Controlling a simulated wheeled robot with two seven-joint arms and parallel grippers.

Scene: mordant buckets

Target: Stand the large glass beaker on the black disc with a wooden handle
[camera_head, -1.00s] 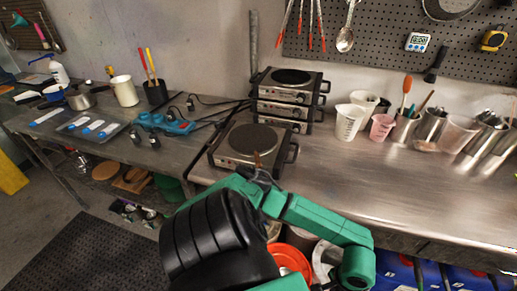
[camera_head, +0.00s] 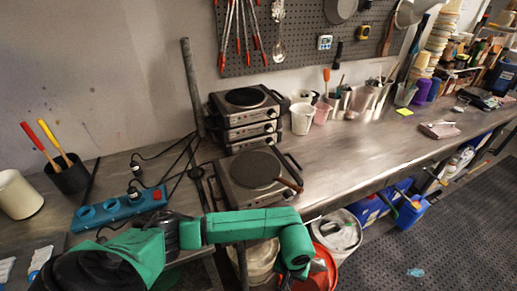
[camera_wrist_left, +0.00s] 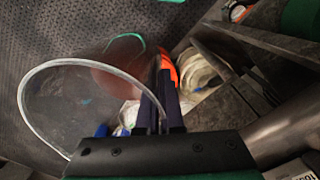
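The black disc (camera_head: 250,168) lies on the front hot plate, its wooden handle (camera_head: 289,185) pointing toward the lower right. In the left wrist view a large clear glass beaker (camera_wrist_left: 75,105) shows as a wide pale rim and see-through wall. My left gripper (camera_wrist_left: 162,85) has its dark fingers close together at the right side of that rim, apparently pinching the beaker's wall. The floor and buckets show through the glass. In the head view my green left arm crosses the bottom, but its fingers and the beaker cannot be made out. My right gripper is not in view.
Stacked hot plates (camera_head: 246,115) stand behind the front one. White (camera_head: 302,118) and pink beakers line the wall. A blue power strip (camera_head: 118,210) lies left. An orange bucket (camera_head: 320,272) and a white bucket (camera_head: 337,231) stand below the bench edge.

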